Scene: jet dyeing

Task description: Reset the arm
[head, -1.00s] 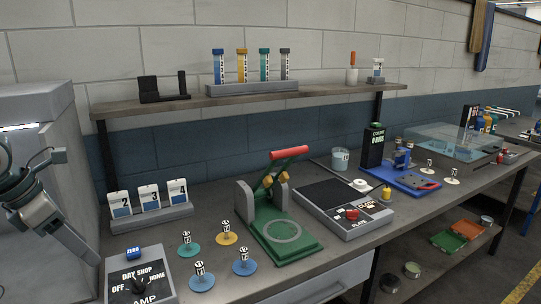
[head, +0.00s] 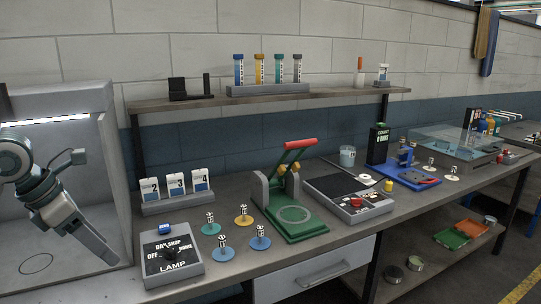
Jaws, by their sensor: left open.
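My left arm comes in at the left edge, and my left gripper (head: 88,206) is open with nothing between its fingers. It hangs in front of the open grey light cabinet (head: 108,165), which has a lit strip along its top. The gripper is left of the grey lamp control box (head: 172,262) and appears apart from it. My right arm and right gripper are not in view.
The bench (head: 330,232) carries a card stand (head: 178,205), several coloured discs (head: 222,252), a green press (head: 295,215), a grey scale (head: 350,200) and a blue device (head: 408,174). A shelf (head: 200,101) above holds a rack of tubes (head: 268,90).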

